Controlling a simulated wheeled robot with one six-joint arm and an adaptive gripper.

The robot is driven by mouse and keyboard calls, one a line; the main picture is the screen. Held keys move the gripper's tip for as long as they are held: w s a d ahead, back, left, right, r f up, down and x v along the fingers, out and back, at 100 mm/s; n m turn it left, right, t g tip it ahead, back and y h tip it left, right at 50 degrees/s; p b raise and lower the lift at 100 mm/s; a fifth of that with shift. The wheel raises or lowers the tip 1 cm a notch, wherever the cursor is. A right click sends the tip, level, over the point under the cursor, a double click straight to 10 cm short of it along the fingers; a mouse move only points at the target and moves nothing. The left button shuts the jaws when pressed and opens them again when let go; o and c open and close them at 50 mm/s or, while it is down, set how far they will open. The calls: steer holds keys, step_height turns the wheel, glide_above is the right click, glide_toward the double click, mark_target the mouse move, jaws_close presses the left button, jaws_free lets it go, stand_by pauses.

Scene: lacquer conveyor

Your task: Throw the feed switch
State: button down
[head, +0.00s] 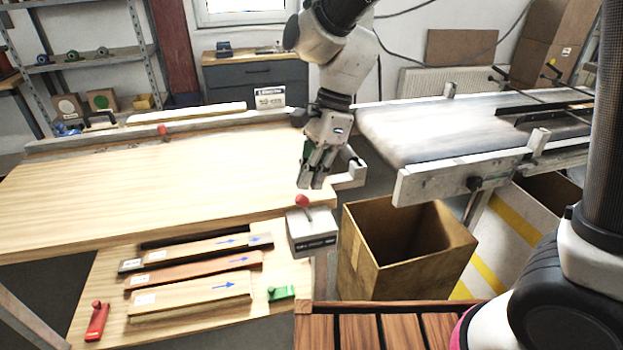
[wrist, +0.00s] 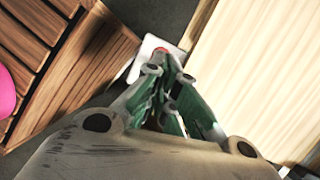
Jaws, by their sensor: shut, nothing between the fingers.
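The feed switch is a small grey-white box (head: 311,238) with a dark label strip on its front, at the right front corner of the wooden table. A short lever with a red ball knob (head: 302,201) rises from its top and leans slightly left. My gripper (head: 310,187) is shut and empty, fingers pointing down, just above and slightly behind the knob in the head view. I cannot tell whether it touches. In the wrist view, part of the white box (wrist: 146,52) and a bit of red knob show beyond my gripper (wrist: 168,85), which hides most of them.
An open cardboard box (head: 365,255) stands right of the switch. A conveyor (head: 420,130) runs behind it. The main tabletop (head: 150,195) is mostly clear.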

steer(key=shift+w, duration=0.1)
steer(key=d+v, duration=0.1)
steer(key=v, duration=1.2)
steer(key=shift+w+d+f, duration=0.3)
steer(key=shift+d+f, duration=0.05)
steer(key=shift+d, duration=0.05)
